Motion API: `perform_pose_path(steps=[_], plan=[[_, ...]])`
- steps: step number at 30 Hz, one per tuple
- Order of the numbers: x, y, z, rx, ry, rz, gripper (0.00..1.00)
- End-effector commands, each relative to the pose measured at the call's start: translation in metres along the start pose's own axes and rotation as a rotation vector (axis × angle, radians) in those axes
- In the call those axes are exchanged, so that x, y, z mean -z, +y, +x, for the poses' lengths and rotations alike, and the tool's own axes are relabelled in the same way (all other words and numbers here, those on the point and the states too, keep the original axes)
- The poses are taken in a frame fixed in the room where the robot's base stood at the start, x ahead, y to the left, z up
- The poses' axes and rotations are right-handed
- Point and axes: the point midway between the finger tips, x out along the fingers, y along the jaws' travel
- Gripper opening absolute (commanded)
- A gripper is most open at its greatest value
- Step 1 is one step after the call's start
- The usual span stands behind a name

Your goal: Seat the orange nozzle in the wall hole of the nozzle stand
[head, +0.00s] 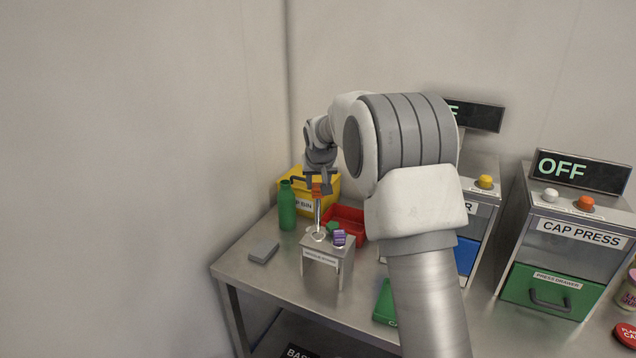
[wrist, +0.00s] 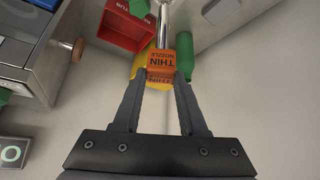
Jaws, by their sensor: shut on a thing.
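My gripper (head: 317,183) is shut on the orange nozzle (wrist: 161,63), which reads "THIN NOZZLE" in the wrist view. Its orange head is between the fingertips (wrist: 157,85) and its metal tube (wrist: 165,18) points away from the gripper. In the head view the orange nozzle (head: 316,191) hangs roughly upright, tube down, over the nozzle stand (head: 343,260). The tube's lower end is near a pale ring on the stand's top; I cannot tell whether it touches or enters a hole. A purple piece (head: 339,238) sits on the stand's right side.
A green bottle (head: 287,207), a yellow bin (head: 290,185) and a red bin (head: 346,217) stand behind the stand. A grey block (head: 264,251) lies left of it. A green item (head: 384,303) and the cap press (head: 566,260) are to the right. The table's left front is clear.

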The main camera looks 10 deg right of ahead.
Motion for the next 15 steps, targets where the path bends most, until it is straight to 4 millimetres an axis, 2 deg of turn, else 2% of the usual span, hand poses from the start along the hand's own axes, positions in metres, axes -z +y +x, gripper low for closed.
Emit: perform_pose_path(steps=[15], plan=[[-0.0070,-0.0001,0.0103,0.000,0.000,0.000,0.00]])
